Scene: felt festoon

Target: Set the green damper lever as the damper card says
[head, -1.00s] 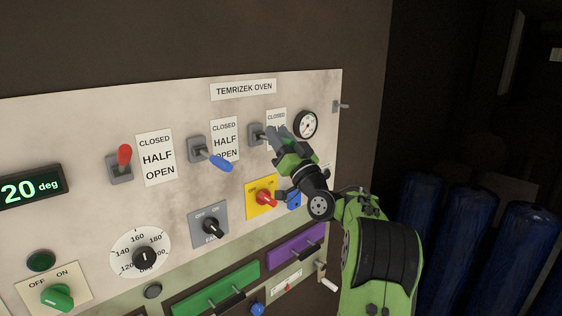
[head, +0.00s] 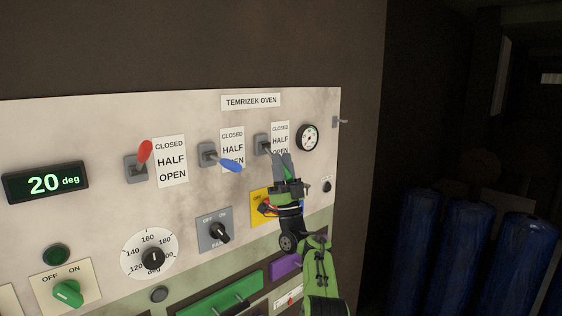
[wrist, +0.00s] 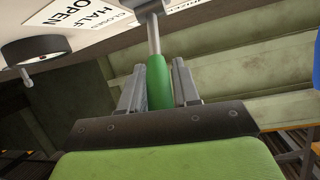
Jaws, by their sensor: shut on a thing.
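The green damper lever is the right-hand of three levers on the oven panel; its grey mount (head: 263,145) shows in the head view. In the wrist view its green handle (wrist: 159,82) stands between my two grey fingers, with its metal rod (wrist: 153,35) running up to the mount. My gripper (head: 284,165) is shut on this handle, and its fingers partly cover the lever. The scale label (head: 280,137) to its right reads CLOSED at the top, with its lower words partly hidden. I cannot make out a separate damper card.
The red lever (head: 145,153) points up and the blue lever (head: 231,165) slants down right. A round gauge (head: 308,137) sits right of the scale label. A yellow switch plate (head: 258,197) lies behind my gripper. Blue cylinders (head: 468,245) stand at the right.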

